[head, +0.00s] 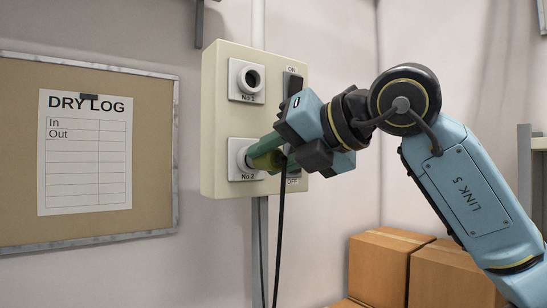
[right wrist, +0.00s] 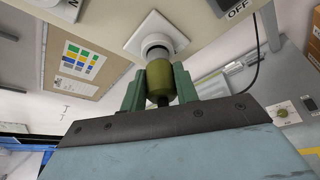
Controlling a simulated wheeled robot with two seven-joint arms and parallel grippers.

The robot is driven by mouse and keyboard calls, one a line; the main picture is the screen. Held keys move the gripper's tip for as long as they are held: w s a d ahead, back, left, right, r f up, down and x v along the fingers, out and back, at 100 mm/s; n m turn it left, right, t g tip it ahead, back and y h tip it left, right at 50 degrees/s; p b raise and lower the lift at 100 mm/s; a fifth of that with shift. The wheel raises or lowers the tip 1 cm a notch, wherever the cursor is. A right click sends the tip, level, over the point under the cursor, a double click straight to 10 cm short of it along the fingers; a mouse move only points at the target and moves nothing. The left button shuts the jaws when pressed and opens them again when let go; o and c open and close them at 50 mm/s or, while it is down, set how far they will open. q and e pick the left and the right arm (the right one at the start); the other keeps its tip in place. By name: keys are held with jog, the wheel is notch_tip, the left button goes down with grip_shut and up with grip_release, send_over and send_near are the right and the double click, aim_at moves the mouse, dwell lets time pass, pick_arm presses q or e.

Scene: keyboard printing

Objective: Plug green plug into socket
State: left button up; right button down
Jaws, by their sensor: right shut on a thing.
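The green plug (head: 267,161) is held in my right gripper (head: 263,152) in the head view, in front of the lower socket, No 2 (head: 238,158). In the right wrist view the olive-green plug (right wrist: 160,84) sits between the two green fingers of my right gripper (right wrist: 160,92), which are shut on it. The plug's front end meets the white round collar of the socket (right wrist: 157,38); how deep it sits is hidden. A black cord (head: 278,235) hangs down from the plug. The upper socket, No 1 (head: 247,80), is empty. My left gripper is not in view.
The sockets are on a cream wall box (head: 214,118) with a dark switch (head: 293,84) marked ON and OFF, partly hidden by my gripper. A DRY LOG board (head: 20,150) hangs to the left. Cardboard boxes (head: 385,265) stand at the lower right.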

jog(key=shift+w, duration=0.15)
dwell(0.4)
jog(key=shift+w+a+p, duration=0.35)
jog(key=shift+w+a, duration=0.05)
jog(key=shift+w, duration=0.05)
jog(key=c, duration=1)
grip_release()
jog(key=shift+s+d+b, duration=0.1)
jog(key=shift+s+b, duration=0.05)
jog(key=shift+b, duration=0.15)
jog(key=s+d+b, duration=0.1)
jog(key=s, duration=0.1)
jog(key=s+d+b, duration=0.2)
jog(key=shift+s+d, duration=0.1)
jog(key=shift+s, duration=0.15)
